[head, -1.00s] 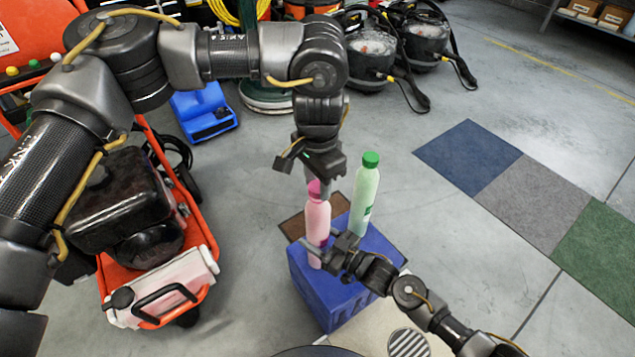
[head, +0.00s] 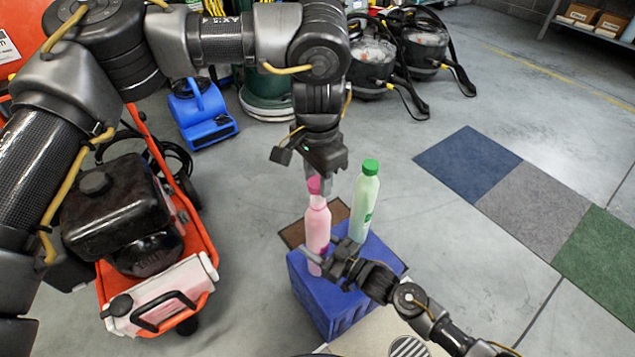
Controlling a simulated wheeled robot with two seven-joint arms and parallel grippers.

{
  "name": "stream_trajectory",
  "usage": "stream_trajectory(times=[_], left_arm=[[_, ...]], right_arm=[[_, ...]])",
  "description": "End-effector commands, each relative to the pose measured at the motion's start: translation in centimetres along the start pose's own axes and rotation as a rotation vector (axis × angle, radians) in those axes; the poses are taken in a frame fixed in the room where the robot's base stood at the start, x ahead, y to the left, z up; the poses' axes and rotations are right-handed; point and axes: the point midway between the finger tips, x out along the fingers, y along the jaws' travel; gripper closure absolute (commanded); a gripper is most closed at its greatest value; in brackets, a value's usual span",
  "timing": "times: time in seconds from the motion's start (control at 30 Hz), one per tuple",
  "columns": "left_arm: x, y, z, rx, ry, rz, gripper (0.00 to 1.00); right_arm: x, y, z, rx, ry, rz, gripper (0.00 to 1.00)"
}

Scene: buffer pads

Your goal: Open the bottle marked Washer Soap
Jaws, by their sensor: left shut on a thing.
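A pink bottle (head: 317,228) stands upright on a blue crate (head: 318,297). A pale green bottle (head: 362,208) with a green cap stands just right of it. The label words are too small to read. My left gripper (head: 319,184) comes down from above and is shut on the pink cap (head: 314,185) at the top of the pink bottle. A pale neck shows under the cap; whether the cap is clear of it I cannot tell. My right gripper (head: 322,254) is shut around the pink bottle's lower body, coming from the lower right.
An orange cart with a black engine (head: 118,212) stands at the left. A blue floor blower (head: 203,113) and black vacuums (head: 418,45) are behind. Blue, grey and green mats (head: 540,204) lie on the open floor at right.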

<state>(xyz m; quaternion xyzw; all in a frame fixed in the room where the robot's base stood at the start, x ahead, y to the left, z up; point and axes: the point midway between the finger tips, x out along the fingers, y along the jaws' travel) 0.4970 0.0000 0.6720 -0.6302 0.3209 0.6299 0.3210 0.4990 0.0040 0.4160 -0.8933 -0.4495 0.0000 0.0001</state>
Motion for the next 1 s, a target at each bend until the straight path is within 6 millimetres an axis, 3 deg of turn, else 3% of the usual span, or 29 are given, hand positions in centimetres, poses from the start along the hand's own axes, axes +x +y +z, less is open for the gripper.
stream_trajectory(times=[0.1, 0.33, 0.37, 0.53, 0.83, 1.0], left_arm=[[-1.5, 0.0, 0.0, 0.0, 0.001, -0.002, 0.91], [-1.8, 0.0, 0.0, 0.0, 0.0, 0.0, 0.91], [-1.8, 0.0, 0.0, 0.0, 0.0, 0.0, 0.91], [-1.8, 0.0, 0.0, 0.0, 0.0, 0.0, 0.91], [-1.8, 0.0, 0.0, 0.0, 0.0, 0.0, 0.91], [-2.4, 0.0, 0.0, 0.0, 0.0, 0.0, 0.91]], right_arm=[[0.0, 0.0, 0.1, 0.0, -0.002, 0.001, 1.0], [0.0, 0.0, 0.1, 0.0, -0.002, 0.0, 1.0], [0.0, 0.0, 0.1, 0.0, -0.002, 0.0, 0.46], [0.0, 0.0, 0.1, 0.0, -0.001, 0.0, 0.24], [-0.1, 0.0, 0.0, 0.0, -0.001, 0.0, 0.22], [-1.9, 0.0, 0.0, 0.001, -0.003, 0.001, 0.22]])
